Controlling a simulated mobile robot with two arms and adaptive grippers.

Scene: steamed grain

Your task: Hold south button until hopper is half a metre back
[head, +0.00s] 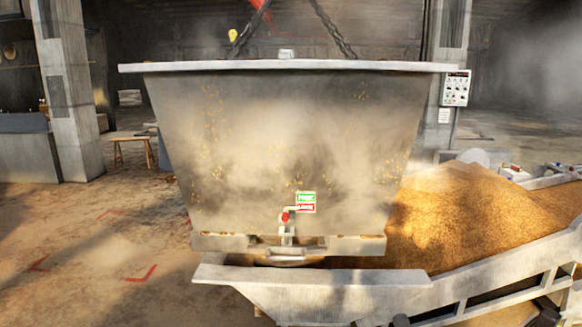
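The large metal hopper (285,150) fills the middle of the head view. It hangs from dark chains (333,30) and is roughly level. A red-handled latch (286,218) and a small green and red label (306,202) are on its lower front. Its base is just above the grey trough (310,277) in the picture; I cannot tell whether they touch. No south button can be made out. Neither of my grippers is in view, so I cannot see what they hold.
A pile of golden grain (465,220) lies right of the hopper, on a sloping conveyor frame (500,268). A control panel (456,88) is on the right pillar. Red corner marks (140,273) are on the open floor at left. A wooden stool (133,150) stands behind.

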